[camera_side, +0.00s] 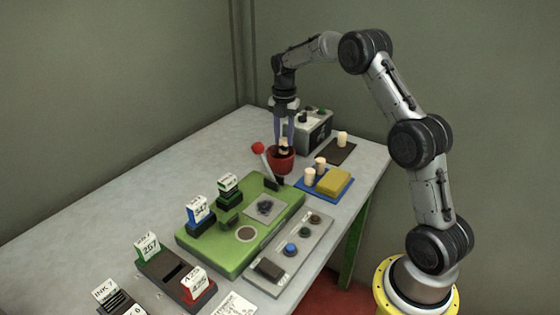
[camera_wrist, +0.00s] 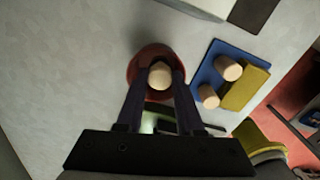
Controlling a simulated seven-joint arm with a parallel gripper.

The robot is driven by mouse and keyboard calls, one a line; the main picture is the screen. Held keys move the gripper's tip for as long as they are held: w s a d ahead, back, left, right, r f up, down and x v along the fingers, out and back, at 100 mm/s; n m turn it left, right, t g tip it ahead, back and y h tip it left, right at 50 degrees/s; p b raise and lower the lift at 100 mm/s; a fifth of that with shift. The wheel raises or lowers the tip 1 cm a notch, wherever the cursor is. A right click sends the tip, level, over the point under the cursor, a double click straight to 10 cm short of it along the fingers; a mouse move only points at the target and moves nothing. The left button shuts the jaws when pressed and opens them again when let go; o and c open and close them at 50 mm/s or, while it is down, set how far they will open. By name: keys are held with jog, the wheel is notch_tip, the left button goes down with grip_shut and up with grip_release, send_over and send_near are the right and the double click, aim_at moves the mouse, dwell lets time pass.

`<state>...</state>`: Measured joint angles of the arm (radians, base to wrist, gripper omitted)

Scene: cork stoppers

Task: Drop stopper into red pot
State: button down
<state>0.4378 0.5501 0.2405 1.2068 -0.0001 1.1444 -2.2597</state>
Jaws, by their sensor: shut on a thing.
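The red pot (camera_side: 279,163) stands on the table behind the green board; in the wrist view its rim (camera_wrist: 134,68) shows around the stopper. My gripper (camera_side: 284,143) points straight down at the pot's mouth, its two dark fingers closed on a pale cork stopper (camera_wrist: 159,76). The stopper also shows between the fingertips in the side view (camera_side: 284,149). It is at the pot's opening; I cannot tell exactly how far inside the rim it is. The pot's inside is mostly hidden.
Right of the pot, a blue tray (camera_side: 340,191) holds two stoppers (camera_side: 310,177) and a yellow block (camera_side: 333,181). Another stopper (camera_side: 342,139) stands on a dark mat. A grey box (camera_side: 314,135) is close behind the pot. The green board (camera_side: 210,252) is in front; the table's left is clear.

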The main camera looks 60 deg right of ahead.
jog(key=shift+c, duration=2.3)
grip_release()
notch_tip(320, 180, up, 14)
jog(key=shift+f, duration=0.15)
